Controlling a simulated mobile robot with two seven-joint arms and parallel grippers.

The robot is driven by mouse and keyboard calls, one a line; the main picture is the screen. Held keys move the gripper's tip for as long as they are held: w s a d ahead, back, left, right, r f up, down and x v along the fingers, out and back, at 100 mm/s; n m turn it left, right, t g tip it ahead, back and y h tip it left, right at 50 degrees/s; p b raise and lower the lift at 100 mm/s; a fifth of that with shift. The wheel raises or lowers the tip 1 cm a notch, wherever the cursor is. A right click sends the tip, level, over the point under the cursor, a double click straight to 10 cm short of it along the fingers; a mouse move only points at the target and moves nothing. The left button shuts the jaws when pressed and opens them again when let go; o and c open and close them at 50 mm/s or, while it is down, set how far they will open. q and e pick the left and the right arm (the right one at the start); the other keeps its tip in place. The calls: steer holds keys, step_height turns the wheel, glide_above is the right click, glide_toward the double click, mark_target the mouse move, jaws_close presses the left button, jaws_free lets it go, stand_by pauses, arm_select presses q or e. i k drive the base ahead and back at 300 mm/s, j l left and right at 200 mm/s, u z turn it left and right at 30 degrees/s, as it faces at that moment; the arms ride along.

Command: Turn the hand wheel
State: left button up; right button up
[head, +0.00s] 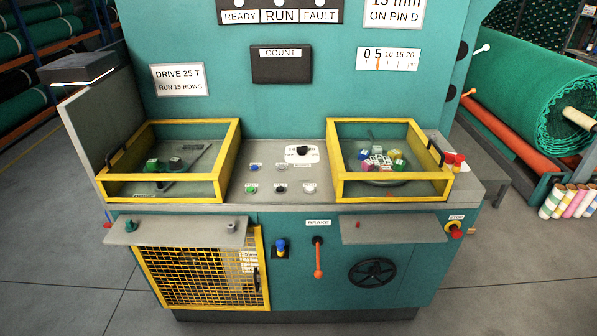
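The hand wheel (372,272) is a black spoked wheel on the teal front panel of the machine, low and right of centre. It sits below a grey ledge (393,230) and faces outward, with nothing in front of it. Its handle or grip cannot be made out clearly. Neither of my grippers shows in the head view.
An orange brake lever (318,258) hangs left of the wheel. A red stop button (454,230) is at the right. A yellow mesh guard (200,273) covers the lower left. Two yellow-framed boxes (340,187) stand on the worktop. The floor in front is clear.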

mark_target(372, 272)
steer(key=i+l+z, duration=0.15)
steer(key=i+l, duration=0.2)
steer(key=l, duration=0.25)
steer(key=i+l+z, duration=0.2)
steer(key=i+l, duration=0.15)
steer(key=l, duration=0.25)
steer(key=i+l+z, duration=0.15)
steer(key=i+l, duration=0.3)
steer(key=u, duration=0.75)
